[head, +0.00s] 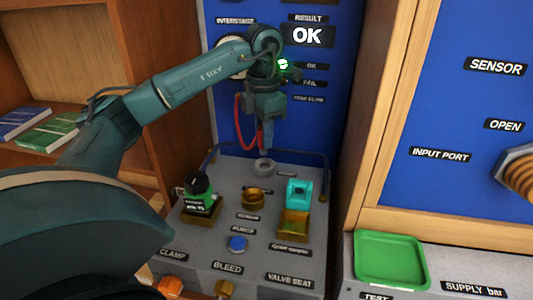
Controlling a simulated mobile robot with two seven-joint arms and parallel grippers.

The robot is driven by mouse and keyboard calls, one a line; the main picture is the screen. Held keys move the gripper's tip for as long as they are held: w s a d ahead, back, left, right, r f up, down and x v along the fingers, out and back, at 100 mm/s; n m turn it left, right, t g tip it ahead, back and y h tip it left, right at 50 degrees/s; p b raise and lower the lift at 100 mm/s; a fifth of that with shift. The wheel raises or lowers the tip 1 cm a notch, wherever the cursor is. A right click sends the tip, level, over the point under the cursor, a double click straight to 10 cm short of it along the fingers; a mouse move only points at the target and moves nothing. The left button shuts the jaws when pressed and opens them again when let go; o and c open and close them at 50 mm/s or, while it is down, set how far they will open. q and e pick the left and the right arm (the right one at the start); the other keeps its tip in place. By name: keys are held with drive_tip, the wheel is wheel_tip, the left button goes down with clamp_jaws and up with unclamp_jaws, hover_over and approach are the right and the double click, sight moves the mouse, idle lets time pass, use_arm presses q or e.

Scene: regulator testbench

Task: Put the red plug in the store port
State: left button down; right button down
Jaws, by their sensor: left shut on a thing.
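My left gripper (267,138) points down in front of the blue panel, above the back of the grey bench. It is shut. A red hose (240,125) loops down on its left and ends at the fingertips. The red plug's body cannot be made out there; the fingers hide it. A grey ring-shaped port (264,168) stands on the bench just below the fingertips, and they look apart from it. Its small label is unreadable, so I cannot tell whether it is the store port. My right gripper is not in view.
The grey bench (200,240) holds a green device with a black knob (198,190), a brass ring (253,199), a teal block (298,192) on a brass seat and a blue button (237,243). A rail edges the bench. A green tray (390,235) lies right. The OK display (307,35) is lit.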

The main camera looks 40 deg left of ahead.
sight(265, 153)
use_arm(q)
drive_tip(key=shift+f, duration=2.35)
drive_tip(key=shift+f, duration=0.2)
drive_tip(key=c, duration=1.2)
unclamp_jaws()
drive_tip(key=shift+c, duration=0.2)
drive_tip(key=shift+r, duration=0.1)
wheel_tip(265, 153, up, 12)
drive_tip(key=shift+r+p, duration=0.15)
drive_tip(key=shift+p, duration=0.75)
drive_tip(key=shift+s, duration=0.1)
